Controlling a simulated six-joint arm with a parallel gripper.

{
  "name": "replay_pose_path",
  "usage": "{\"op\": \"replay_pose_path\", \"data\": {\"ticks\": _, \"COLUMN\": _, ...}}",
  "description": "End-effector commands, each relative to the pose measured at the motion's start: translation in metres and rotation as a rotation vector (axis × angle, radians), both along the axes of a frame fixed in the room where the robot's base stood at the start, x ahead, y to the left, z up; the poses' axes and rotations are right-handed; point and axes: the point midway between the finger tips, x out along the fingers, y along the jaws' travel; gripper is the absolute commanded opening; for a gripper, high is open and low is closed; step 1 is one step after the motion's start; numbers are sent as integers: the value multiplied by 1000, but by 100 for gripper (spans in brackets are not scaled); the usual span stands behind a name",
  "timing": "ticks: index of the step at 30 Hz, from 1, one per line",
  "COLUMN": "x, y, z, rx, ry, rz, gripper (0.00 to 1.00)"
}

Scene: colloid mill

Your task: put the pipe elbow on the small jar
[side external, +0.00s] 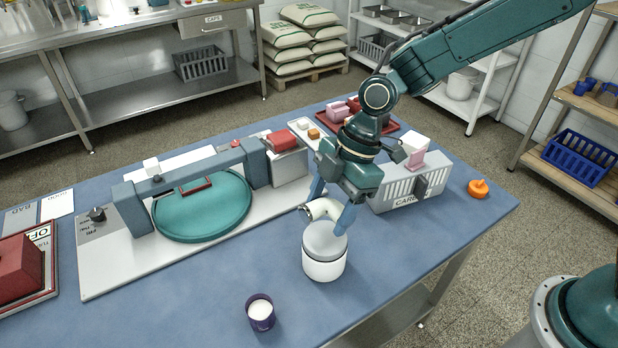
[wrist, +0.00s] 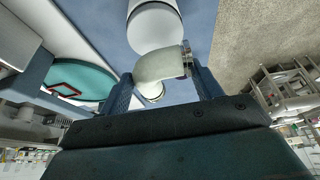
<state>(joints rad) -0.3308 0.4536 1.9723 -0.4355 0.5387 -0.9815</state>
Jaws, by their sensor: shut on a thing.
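The pipe elbow (side external: 321,208) is off-white and curved, with a metal rim at one end. My gripper (side external: 331,207) is shut on it with blue fingers; in the wrist view the elbow (wrist: 160,66) sits between both fingers. A white jar (side external: 324,266) with a grey upper part stands upright on the table just below the elbow. In the wrist view the jar (wrist: 155,26) shows beyond the elbow. I cannot tell whether elbow and jar touch. A small dark purple cup (side external: 260,314) with white contents stands nearer the front; which vessel is the small jar is unclear.
Left of my gripper stands a machine with a round green plate (side external: 203,207) under a grey-blue bar. A grey vented box (side external: 408,187) is close on the right, with an orange knobbed piece (side external: 478,188) beyond it. The blue table's front right is clear.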

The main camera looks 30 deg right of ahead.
Motion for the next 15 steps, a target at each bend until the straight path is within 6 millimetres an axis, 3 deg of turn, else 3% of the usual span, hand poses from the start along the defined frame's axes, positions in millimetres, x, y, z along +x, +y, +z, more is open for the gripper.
{"op": "replay_pose_path", "data": {"ticks": 8, "x": 0, "y": 0, "z": -5, "rx": 1, "ry": -1, "rz": 0, "gripper": 37}}
{"op": "replay_pose_path", "data": {"ticks": 15, "x": 0, "y": 0, "z": -29, "rx": -1, "ry": 2, "rz": 0, "gripper": 37}}
